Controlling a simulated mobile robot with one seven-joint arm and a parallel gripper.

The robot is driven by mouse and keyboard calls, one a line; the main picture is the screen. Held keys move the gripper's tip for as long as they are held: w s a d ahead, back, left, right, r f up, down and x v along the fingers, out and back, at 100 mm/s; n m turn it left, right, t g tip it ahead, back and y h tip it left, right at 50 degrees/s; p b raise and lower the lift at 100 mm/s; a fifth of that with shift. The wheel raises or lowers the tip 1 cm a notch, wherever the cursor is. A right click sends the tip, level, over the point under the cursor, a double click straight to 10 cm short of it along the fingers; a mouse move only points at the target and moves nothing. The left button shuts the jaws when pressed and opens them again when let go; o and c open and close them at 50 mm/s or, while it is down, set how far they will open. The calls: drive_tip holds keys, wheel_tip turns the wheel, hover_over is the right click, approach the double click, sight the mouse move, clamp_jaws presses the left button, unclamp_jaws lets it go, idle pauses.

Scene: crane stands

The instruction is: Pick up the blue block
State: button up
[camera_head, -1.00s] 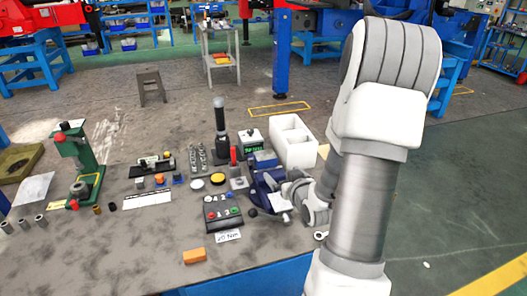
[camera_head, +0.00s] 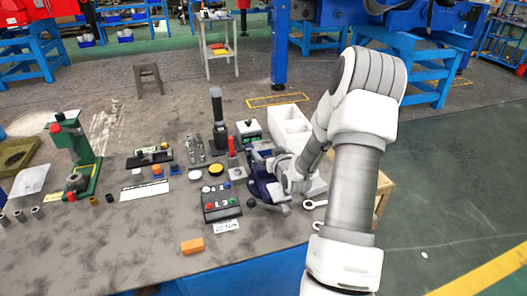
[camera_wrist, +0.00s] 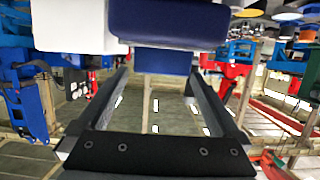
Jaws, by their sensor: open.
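A small blue block (camera_head: 174,170) sits on the table in the head view, right of an orange-topped piece. A larger blue body, the vise (camera_head: 262,188), stands right of the middle, beside my arm's end. In the wrist view, a big dark blue blocky shape (camera_wrist: 168,22) fills the top, just beyond the fingertips; I cannot tell whether it is a block or part of the vise. My gripper (camera_wrist: 157,77) is open, with nothing visible between its fingers. In the head view my arm's links hide the fingers.
A white bin (camera_head: 290,128) stands behind the vise, and a control box (camera_head: 221,203) with buttons in front left of it. An orange block (camera_head: 192,246) lies near the front edge. A green press (camera_head: 75,160) stands at left.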

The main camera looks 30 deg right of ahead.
sight(263, 145)
drive_tip(key=x, duration=0.5)
drive_tip(key=shift+w+r, duration=0.2)
drive_tip(key=shift+r, duration=0.05)
drive_tip(key=shift+r, duration=0.1)
clamp_jaws()
